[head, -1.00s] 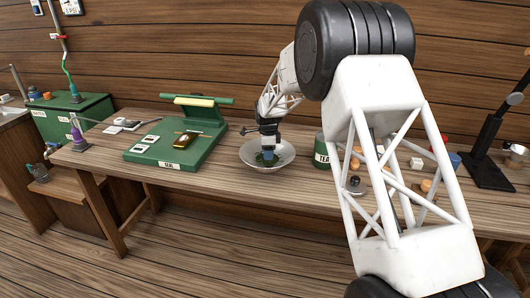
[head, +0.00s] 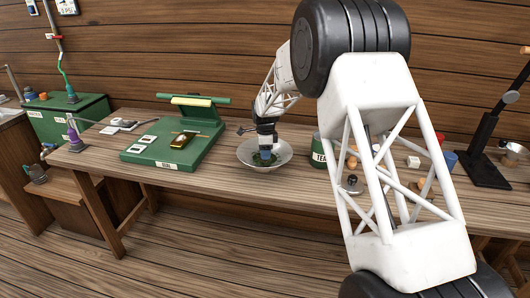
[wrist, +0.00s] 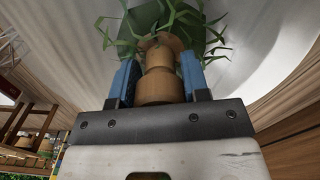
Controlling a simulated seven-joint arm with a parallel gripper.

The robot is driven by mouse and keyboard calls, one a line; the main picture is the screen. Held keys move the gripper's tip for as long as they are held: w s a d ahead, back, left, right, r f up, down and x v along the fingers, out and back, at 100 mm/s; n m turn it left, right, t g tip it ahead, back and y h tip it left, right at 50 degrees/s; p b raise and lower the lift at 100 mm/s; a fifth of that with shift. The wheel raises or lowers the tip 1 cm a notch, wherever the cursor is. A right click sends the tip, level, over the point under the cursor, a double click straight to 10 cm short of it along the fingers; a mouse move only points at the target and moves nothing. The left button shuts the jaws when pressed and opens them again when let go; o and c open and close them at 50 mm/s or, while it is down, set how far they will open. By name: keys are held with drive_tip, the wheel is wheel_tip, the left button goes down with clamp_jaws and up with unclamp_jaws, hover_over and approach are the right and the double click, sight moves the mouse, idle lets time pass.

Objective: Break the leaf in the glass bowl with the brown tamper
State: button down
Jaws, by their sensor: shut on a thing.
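The glass bowl (head: 284,158) stands on the workbench near its middle, with dark green leaf (head: 257,161) inside it. My gripper (head: 265,154) points down into the bowl. In the wrist view my gripper (wrist: 158,80) has its blue fingers shut on the brown tamper (wrist: 160,62), one on each side of it. The far end of the tamper is among the green leaf strands (wrist: 165,22). Whether it presses on the bowl's bottom cannot be told. The bowl's pale inner wall (wrist: 262,45) surrounds the leaf.
A green tea tin (head: 319,152) is close on the right, partly behind my arm. Small jars and a black stand (head: 486,150) are farther right.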

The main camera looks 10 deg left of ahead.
drive_tip(key=a, duration=0.2)
drive_tip(key=shift+a, duration=0.4)
drive_tip(key=shift+d+f, duration=0.1)
drive_tip(key=shift+d, duration=1.95)
drive_tip(key=a, duration=0.4)
drive_tip(key=d, duration=0.4)
drive_tip(key=shift+a, duration=1.7)
drive_tip(key=shift+a+r, duration=0.25)
drive_tip(key=shift+r, duration=0.05)
wheel_tip(320, 180, up, 8)
